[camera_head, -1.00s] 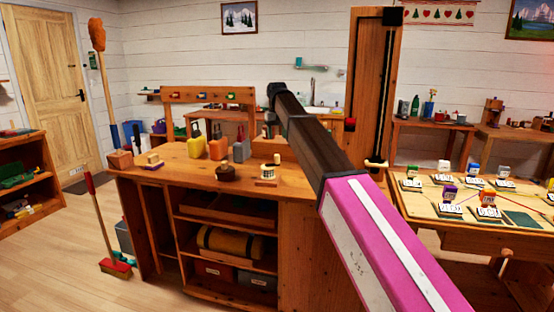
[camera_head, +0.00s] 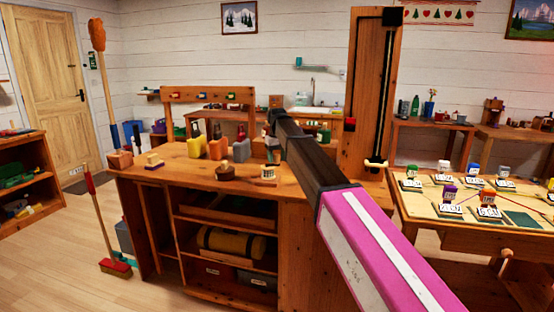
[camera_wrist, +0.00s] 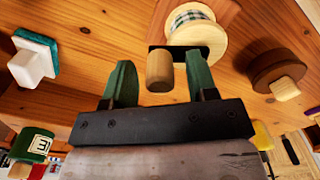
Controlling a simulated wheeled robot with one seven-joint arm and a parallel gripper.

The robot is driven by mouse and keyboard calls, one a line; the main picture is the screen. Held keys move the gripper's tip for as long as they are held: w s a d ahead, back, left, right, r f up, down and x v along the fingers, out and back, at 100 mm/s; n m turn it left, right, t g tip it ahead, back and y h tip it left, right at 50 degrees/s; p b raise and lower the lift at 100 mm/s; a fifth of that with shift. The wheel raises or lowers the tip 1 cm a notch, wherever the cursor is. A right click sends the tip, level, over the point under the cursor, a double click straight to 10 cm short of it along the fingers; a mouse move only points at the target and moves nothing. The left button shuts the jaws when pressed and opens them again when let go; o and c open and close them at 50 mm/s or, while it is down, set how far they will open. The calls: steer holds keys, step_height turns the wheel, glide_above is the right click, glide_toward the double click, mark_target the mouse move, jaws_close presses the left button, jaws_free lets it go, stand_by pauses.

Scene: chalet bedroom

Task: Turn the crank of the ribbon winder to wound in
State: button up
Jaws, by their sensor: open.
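The ribbon winder shows in the wrist view as a pale wooden spool (camera_wrist: 196,35) wound with checked ribbon. Its black crank arm (camera_wrist: 178,50) carries a short round wooden handle (camera_wrist: 159,71). My gripper (camera_wrist: 160,62) is open, with one green finger on each side of the handle in the picture. Gaps show on both sides, so the fingers look apart from it; the depth is hard to tell. In the head view the winder (camera_head: 268,173) appears small near the front of the wooden counter (camera_head: 190,168), and my dark arm hides most of the gripper.
A brown round piece with a pale knob (camera_wrist: 278,75) stands beside the winder. A white block on a teal base (camera_wrist: 33,60) is on its other side. A green labelled container (camera_wrist: 36,145) is close by. A yellow bottle (camera_head: 196,146) stands farther back on the counter.

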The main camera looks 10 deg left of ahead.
steer(key=shift+f, duration=0.25)
steer(key=c, duration=0.9)
steer(key=shift+c, duration=0.2)
steer(key=shift+s+m, duration=0.1)
steer(key=shift+m, duration=0.2)
